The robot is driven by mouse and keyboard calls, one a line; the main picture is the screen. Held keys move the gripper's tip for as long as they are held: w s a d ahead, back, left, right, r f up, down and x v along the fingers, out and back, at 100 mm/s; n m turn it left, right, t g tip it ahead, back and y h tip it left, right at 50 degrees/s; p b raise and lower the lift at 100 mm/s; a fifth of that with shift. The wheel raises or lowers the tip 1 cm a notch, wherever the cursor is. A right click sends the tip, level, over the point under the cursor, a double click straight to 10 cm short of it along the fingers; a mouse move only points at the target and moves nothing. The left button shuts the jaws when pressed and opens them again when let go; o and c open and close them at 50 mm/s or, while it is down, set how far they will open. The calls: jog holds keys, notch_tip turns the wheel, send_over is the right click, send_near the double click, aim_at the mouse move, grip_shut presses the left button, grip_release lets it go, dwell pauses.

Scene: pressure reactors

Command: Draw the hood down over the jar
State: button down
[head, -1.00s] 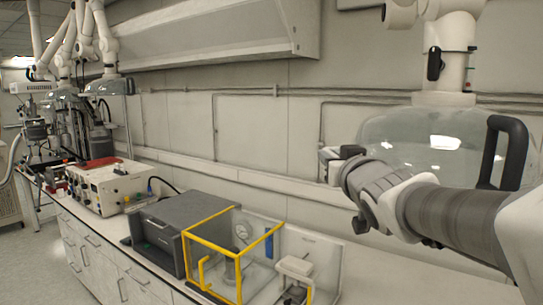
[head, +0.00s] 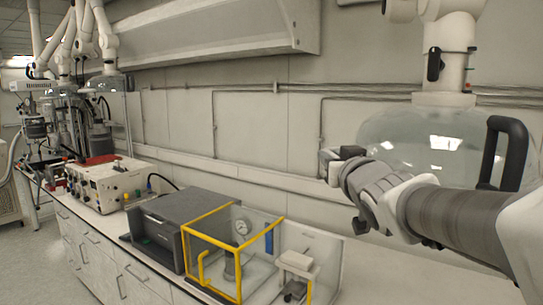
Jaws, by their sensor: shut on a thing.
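The hood (head: 432,135) is a clear dome at the right of the head view. It hangs under a white jointed extraction arm (head: 447,72). A black handle (head: 515,150) stands out on its right side. My gripper (head: 342,158) is at the dome's left edge, shut on what seems to be a dark handle there; its fingers hide most of that grip. My forearm covers the lower part of the dome. I cannot make out the jar; the space under the hood is behind my arm.
Below left stands a clear box with a yellow frame (head: 232,262) and a gauge inside. Beside it are a dark grey box (head: 185,232) and a white instrument (head: 108,187) on the bench. A wall canopy (head: 220,40) runs above. Some bench right of the clear box is bare.

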notch_tip(320, 180, down, 28)
jog(key=b, duration=2.4)
jog(key=shift+r+b, duration=0.2)
jog(key=shift+b, duration=0.15)
jog(key=c, duration=0.7)
grip_release()
jog(key=shift+r, duration=0.1)
jog(key=shift+s, duration=0.1)
jog(key=shift+s+d+p, duration=0.25)
jog(key=shift+s, duration=2.6)
jog(key=shift+s+d+p, duration=0.2)
jog(key=shift+s+p, duration=0.1)
jog(key=shift+s, duration=2.6)
jog(key=shift+s+d+p, duration=0.25)
jog(key=shift+s, duration=2.6)
